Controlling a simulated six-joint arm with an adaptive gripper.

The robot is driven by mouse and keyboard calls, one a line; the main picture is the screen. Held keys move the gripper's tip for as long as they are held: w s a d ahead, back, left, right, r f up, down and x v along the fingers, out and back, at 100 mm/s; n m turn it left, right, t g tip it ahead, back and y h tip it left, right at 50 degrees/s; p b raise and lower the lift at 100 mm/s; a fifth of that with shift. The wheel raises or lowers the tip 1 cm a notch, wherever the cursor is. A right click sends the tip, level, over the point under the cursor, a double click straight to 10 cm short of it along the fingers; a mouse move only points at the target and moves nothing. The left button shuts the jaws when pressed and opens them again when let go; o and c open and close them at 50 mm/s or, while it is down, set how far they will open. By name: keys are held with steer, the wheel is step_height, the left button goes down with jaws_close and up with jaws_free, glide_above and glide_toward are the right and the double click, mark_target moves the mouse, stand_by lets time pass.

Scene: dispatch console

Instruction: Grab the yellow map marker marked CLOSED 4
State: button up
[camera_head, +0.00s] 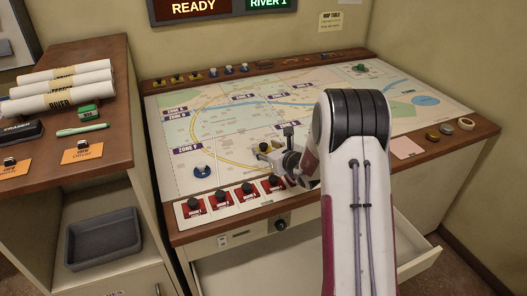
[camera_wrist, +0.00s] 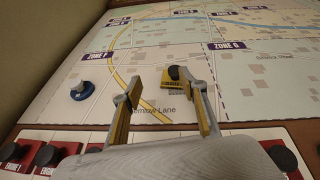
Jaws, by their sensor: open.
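A yellow marker (camera_wrist: 172,84) with a dark knob lies on the map in the wrist view. It is between and just beyond the tips of my gripper (camera_wrist: 157,86), closer to the right finger. Its lettering is too small to read. My gripper is open and empty, low over the map. In the head view my gripper (camera_head: 270,155) is over the front middle of the map, and the yellow marker there is mostly hidden by it. Several yellow markers (camera_head: 178,78) with dark knobs stand on the back rail at the left; their labels cannot be read.
A blue marker (camera_head: 202,171) sits on the map to the left. Several red markers (camera_head: 221,196) line the front edge. A green marker (camera_head: 360,68) is at the back right. The drawer (camera_head: 405,262) below is open.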

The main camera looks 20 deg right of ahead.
mark_target(265, 147)
steer(key=d+f+m+h, duration=0.1)
steer(key=d+f, duration=0.1)
steer(key=shift+d+f+m, duration=0.3)
steer(key=shift+w, duration=0.15)
steer(key=shift+x, duration=1.2)
steer(key=shift+w, duration=0.15)
steer(key=shift+x, duration=2.5)
steer(key=shift+r, duration=0.1)
jaws_close()
